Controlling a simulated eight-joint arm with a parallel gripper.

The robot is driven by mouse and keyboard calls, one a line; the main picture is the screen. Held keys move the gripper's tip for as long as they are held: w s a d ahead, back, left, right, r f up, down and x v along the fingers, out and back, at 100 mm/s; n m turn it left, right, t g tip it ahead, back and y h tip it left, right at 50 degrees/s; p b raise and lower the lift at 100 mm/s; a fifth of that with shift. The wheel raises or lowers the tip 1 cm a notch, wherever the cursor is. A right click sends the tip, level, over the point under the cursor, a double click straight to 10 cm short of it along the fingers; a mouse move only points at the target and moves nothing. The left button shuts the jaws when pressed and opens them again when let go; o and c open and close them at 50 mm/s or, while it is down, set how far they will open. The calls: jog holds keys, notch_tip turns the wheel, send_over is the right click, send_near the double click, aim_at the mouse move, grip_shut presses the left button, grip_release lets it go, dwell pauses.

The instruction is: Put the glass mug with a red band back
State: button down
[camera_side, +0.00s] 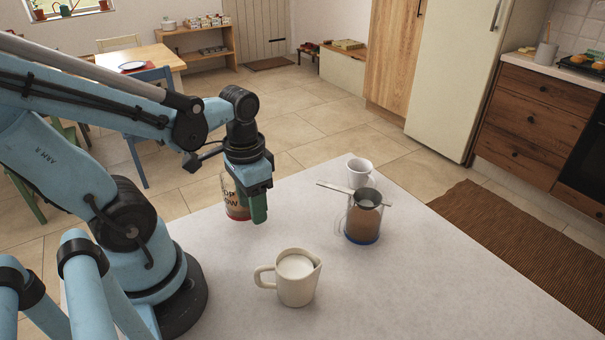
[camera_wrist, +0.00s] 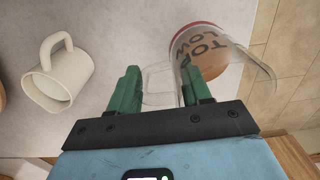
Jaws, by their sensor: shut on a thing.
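The glass mug with a red band (camera_side: 236,197) is at my gripper (camera_side: 259,208), near the table's edge in the side view. Dark lettering shows on its wall, and the red band is low on it. In the wrist view the mug (camera_wrist: 207,50) is tilted at the right finger, with its clear handle between the green fingers of my gripper (camera_wrist: 160,88). My gripper is shut on the mug; the exact contact is hard to make out through the glass. Part of the mug is hidden behind the gripper in the side view. I cannot tell if its base touches the table.
On the pale table (camera_side: 400,290) stands a cream jug (camera_side: 297,285) with white liquid, nearest the camera. A clear glass vessel with a blue base band (camera_side: 363,225) holds brown contents, with a strainer (camera_side: 366,198) across its top. A white cup (camera_side: 359,171) stands behind it.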

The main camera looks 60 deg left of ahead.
jog(key=shift+f, duration=1.8)
jog(key=shift+f, duration=0.1)
jog(key=shift+c, duration=2.4)
grip_release()
jog(key=shift+r, duration=6)
jog(key=w+d+f+t, duration=0.1)
jog(key=w+d+t, duration=0.3)
jog(key=w+t, duration=0.3)
jog(key=shift+w+d, duration=0.2)
jog(key=shift+w, duration=0.55)
